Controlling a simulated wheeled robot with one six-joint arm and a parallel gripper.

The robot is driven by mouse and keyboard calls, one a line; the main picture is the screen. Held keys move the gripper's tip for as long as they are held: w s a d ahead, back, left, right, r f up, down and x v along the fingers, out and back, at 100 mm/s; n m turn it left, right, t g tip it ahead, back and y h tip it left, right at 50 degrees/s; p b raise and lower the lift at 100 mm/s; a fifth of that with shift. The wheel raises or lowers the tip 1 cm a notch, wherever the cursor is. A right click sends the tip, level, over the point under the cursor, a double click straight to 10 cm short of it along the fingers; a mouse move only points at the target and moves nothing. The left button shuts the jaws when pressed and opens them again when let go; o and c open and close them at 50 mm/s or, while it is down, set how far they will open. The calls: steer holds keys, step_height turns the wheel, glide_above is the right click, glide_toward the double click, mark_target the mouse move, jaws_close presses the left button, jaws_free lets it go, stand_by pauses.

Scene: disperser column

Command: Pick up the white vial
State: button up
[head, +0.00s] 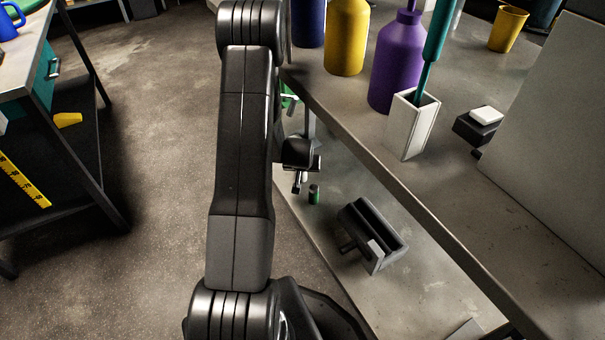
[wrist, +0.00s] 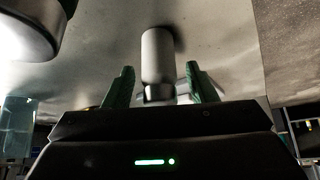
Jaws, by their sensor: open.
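The white vial (wrist: 158,55) shows in the wrist view as a pale cylinder with a dark band or cap at its lower end in the picture. Its other end meets a grey surface, where it casts a shadow. My gripper (wrist: 159,72) is open, with one green finger on each side of the vial in the picture. A gap shows on both sides, and I cannot tell the depth between fingers and vial. In the head view I cannot make out the white vial, and my arm covers much of the middle.
The wrist view shows a large, blurred metallic round body (wrist: 28,30) close at upper left. In the head view, a grey bench (head: 440,190) holds a purple bottle (head: 397,65), a yellow bottle (head: 347,35) and a white holder (head: 412,128).

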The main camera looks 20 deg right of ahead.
steer(key=c, duration=1.1)
steer(key=shift+o, duration=0.2)
